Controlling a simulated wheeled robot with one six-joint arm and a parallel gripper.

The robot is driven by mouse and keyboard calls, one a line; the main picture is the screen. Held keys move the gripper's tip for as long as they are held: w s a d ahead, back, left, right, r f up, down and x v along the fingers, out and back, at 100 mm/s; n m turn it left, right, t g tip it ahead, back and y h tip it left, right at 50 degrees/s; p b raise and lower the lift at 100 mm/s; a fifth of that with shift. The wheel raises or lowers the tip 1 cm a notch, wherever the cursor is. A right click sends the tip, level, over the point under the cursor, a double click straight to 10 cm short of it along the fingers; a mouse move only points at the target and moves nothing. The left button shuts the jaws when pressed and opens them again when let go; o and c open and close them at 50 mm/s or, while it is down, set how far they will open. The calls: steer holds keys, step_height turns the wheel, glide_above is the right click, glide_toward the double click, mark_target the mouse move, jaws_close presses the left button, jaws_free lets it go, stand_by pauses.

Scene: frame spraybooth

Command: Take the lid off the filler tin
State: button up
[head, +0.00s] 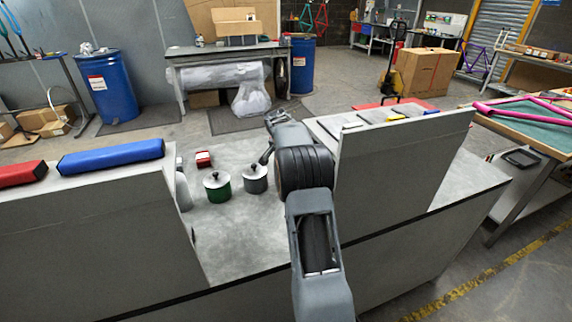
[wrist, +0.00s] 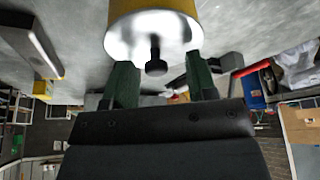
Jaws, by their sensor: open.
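A yellow tin (wrist: 148,8) with a shiny pale lid (wrist: 130,35) and a dark knob (wrist: 155,58) shows in the wrist view. My gripper (wrist: 160,64) is open, its two green fingers on either side of the knob with gaps between. In the head view the yellow tin is not visible; my arm covers part of the counter. A green tin (head: 218,193) and a grey tin (head: 255,183), both with pale lids and black knobs, stand on the counter to the left of my arm. No label tells which is the filler tin.
The grey counter (head: 240,240) has raised panels at left and right. A pale container (head: 183,188) stands by the left panel. A blue bar (head: 110,157) and a red bar (head: 22,174) lie on the left panel's top.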

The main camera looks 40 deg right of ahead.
steer(key=shift+c, duration=0.2)
jaws_close()
steer(key=shift+r, duration=0.1)
